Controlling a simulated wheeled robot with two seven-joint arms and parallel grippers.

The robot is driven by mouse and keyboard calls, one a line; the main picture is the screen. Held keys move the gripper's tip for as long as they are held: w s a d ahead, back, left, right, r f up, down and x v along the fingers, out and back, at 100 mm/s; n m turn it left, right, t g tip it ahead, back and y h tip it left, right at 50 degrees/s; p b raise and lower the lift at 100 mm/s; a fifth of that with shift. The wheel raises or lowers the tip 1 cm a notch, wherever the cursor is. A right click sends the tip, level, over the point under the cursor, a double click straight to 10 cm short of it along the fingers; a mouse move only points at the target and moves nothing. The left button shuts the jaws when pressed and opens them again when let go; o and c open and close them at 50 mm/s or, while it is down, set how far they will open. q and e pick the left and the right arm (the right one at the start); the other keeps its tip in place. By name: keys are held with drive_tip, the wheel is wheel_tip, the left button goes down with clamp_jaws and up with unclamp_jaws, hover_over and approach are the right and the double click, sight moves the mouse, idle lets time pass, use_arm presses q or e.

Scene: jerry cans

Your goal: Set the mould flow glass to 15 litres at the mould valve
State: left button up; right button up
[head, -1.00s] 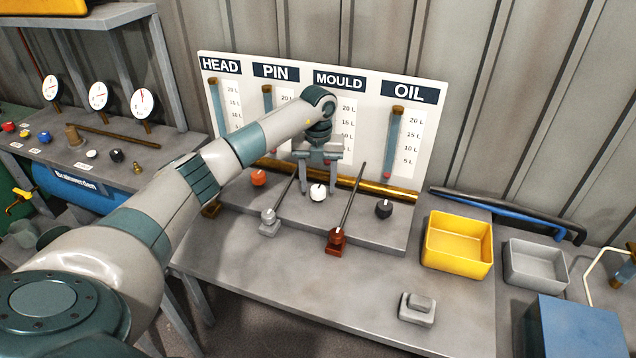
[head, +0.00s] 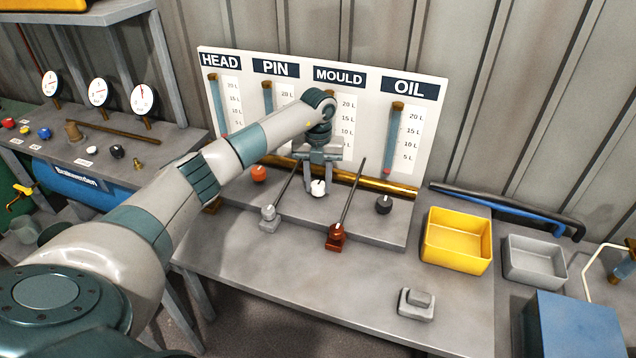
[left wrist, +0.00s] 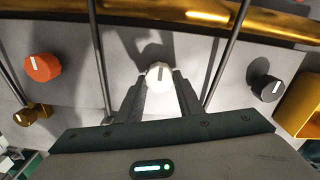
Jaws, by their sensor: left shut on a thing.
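The white knob (head: 318,190) sits on the grey ledge in front of the MOULD sign (head: 340,76). My left gripper (head: 318,186) reaches down from above and is shut on the white knob. In the left wrist view the white knob (left wrist: 160,74) is between the two fingertips, its dark pointer line near upright. The mould scale (head: 347,125) shows beside my arm, but the mould flow glass is mostly hidden behind my wrist, so I cannot read its level. My right gripper is not in view.
Grey (head: 269,218) and red-brown (head: 336,236) lever bases with thin rods stand either side of the knob. An orange knob (head: 258,174) is left, a black knob (head: 383,206) right. A brass pipe (head: 385,190) runs behind. A yellow bin (head: 458,268) stands right.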

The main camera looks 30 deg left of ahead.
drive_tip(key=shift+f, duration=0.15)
use_arm(q)
drive_tip(key=m+b, duration=0.4)
drive_tip(key=shift+a+f+m, duration=0.15)
drive_tip(key=shift+m, duration=0.15)
drive_tip(key=shift+m+b, duration=0.4)
drive_tip(key=shift+m, duration=0.1)
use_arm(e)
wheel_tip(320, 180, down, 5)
use_arm(q)
drive_tip(key=m+b, duration=0.1)
drive_tip(key=m, duration=0.1)
drive_tip(key=shift+m+b, duration=0.4)
drive_tip(key=m+b, duration=0.2)
drive_tip(key=m, duration=0.2)
drive_tip(key=shift+a, duration=0.15)
drive_tip(key=shift+r+m+b, duration=0.2)
drive_tip(key=shift+m+b, duration=0.15)
drive_tip(key=shift+m, duration=0.35)
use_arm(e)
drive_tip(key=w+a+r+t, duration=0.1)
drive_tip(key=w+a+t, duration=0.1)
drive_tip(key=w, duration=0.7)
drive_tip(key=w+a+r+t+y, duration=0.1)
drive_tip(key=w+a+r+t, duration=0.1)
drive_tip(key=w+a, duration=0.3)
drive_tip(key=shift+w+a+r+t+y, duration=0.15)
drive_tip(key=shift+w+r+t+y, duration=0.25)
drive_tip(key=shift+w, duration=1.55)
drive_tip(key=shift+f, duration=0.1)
